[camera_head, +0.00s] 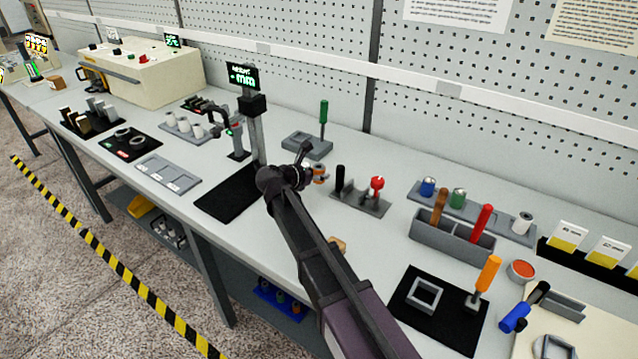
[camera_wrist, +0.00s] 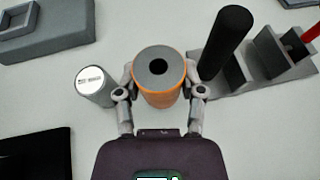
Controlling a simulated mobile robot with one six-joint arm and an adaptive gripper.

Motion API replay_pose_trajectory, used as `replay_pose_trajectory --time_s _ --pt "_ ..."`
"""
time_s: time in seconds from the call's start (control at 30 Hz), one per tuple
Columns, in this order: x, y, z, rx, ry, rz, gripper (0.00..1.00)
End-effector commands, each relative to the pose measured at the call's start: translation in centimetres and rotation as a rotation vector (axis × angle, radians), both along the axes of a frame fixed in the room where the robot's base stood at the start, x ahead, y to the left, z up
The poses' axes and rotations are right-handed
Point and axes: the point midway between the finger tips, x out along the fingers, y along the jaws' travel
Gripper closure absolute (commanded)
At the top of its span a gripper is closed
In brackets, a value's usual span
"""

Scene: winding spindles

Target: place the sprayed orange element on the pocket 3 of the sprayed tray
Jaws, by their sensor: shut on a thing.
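The orange element (camera_wrist: 160,97) is an upright cylinder with a grey top and a dark centre hole. My gripper (camera_wrist: 161,84) is shut on it, one finger on each side. In the head view, my gripper (camera_head: 312,176) is over the middle of the bench and a bit of the orange element (camera_head: 321,173) shows beside it. I cannot tell whether its base touches the bench. A flat grey tray (camera_head: 168,174) with pale label strips lies at the left and looks empty. I cannot tell for sure that it is the sprayed tray; pocket numbers are too small to read.
A black-handled tool (camera_wrist: 226,42) in a grey rack stands close right of the gripper. A grey cylinder with a white label (camera_wrist: 93,86) stands close left. A post with a green display (camera_head: 243,76) and a black mat (camera_head: 230,192) lie between gripper and flat tray.

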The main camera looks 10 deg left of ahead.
Motion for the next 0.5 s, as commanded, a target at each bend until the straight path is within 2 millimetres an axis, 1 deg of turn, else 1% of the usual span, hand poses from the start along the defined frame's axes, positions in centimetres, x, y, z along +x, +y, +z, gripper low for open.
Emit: replay_pose_trajectory --time_s 0.03,0.2,0.33,0.5 --pt "0.0 0.0 -1.0 0.000 0.000 0.000 1.00" --pt "0.0 0.0 -2.3 0.000 0.000 0.000 1.00" --pt "-0.1 0.0 -2.7 0.000 0.000 0.000 1.00" --pt "-0.1 0.0 -2.7 0.000 0.000 0.000 1.00"
